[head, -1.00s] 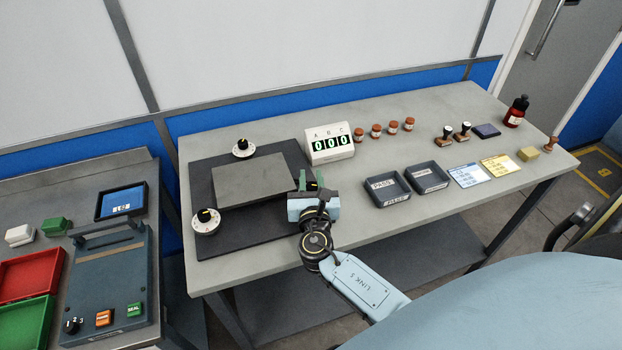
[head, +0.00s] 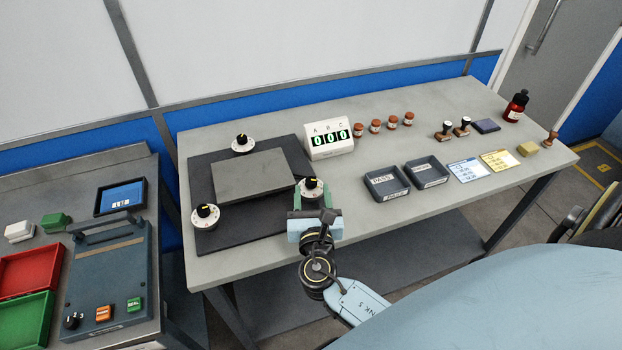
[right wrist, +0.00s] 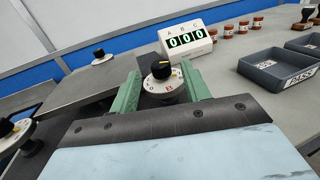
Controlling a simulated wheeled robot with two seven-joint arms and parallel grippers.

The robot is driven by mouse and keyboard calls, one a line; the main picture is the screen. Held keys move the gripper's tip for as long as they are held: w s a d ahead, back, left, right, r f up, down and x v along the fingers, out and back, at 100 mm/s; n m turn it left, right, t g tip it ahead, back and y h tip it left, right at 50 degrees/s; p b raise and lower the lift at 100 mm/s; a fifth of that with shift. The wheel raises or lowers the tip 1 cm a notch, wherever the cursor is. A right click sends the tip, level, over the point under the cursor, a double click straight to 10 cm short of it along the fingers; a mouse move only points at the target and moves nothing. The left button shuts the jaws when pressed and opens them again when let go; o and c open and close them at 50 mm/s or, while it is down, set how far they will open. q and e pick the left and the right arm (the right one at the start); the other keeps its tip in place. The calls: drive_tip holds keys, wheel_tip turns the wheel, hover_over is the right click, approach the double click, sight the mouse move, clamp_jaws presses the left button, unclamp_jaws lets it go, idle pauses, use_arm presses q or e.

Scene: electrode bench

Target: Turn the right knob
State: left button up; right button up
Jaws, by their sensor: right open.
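The right knob (head: 312,185) is a black cap with a yellow pointer mark on a white numbered dial, at the right edge of the dark mat. It also shows in the right wrist view (right wrist: 161,72). My right gripper (head: 312,203) is open and empty at the near side of this knob. In the right wrist view its green fingers (right wrist: 162,84) stand left and right of the knob, with gaps on both sides. The counter box (head: 329,140) behind reads 000. My left gripper is not in view.
Two similar knobs, at the back (head: 242,144) and left (head: 205,215), stand around a grey slab (head: 252,177) on the dark mat (head: 210,168). Dark trays (head: 387,184) and small brown-capped jars (head: 375,126) are to the right. The bench's front strip is clear.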

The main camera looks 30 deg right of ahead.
drive_tip(key=v, duration=0.7)
drive_tip(key=shift+r, duration=0.1)
